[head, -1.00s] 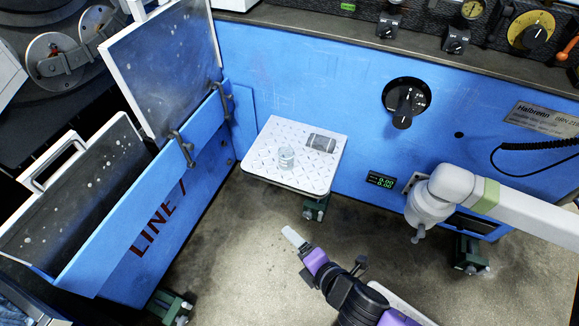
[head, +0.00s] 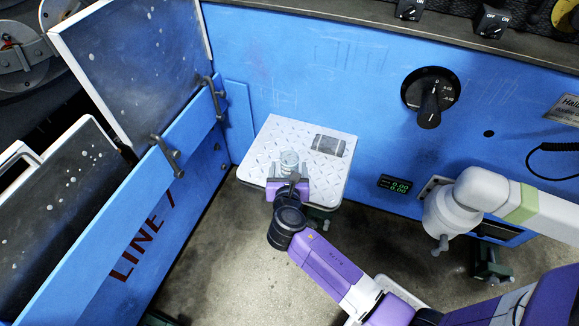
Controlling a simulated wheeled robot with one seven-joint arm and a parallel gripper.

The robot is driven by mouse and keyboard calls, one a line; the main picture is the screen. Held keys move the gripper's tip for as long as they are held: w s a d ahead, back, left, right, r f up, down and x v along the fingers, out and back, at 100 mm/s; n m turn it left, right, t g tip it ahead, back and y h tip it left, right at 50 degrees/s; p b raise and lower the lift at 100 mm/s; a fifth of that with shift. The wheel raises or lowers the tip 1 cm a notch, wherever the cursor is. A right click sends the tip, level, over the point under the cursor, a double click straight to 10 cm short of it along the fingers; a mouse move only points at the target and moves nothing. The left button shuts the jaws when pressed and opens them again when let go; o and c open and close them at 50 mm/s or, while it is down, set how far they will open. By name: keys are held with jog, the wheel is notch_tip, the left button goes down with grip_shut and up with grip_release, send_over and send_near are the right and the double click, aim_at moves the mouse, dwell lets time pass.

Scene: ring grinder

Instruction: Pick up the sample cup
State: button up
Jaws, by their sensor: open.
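The sample cup (head: 289,159) is a small clear, greyish round cup standing upright on a white diamond-plate shelf (head: 262,152) fixed to the blue machine. My gripper (head: 291,174) is at the near side of the cup, with its purple body over the shelf's front edge. Its fingers reach toward the cup and hide the cup's lower part. The jaws are open. I cannot tell from this view whether the fingers touch the cup or stand on both sides of it.
A grey patch (head: 328,145) lies on the shelf right of the cup. The blue machine wall (head: 330,70) rises behind, with a black dial (head: 430,97). An open blue door (head: 160,210) stands at left. A white jointed arm (head: 470,205) is at right.

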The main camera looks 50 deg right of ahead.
aim_at(290, 161)
jog(key=b+x, duration=0.1)
jog(key=x, duration=0.3)
jog(key=shift+w+d+b, duration=0.15)
jog(key=shift+d+b, duration=0.2)
jog(key=shift+d, duration=0.05)
jog(key=shift+r, duration=0.1)
jog(key=c, duration=1.4)
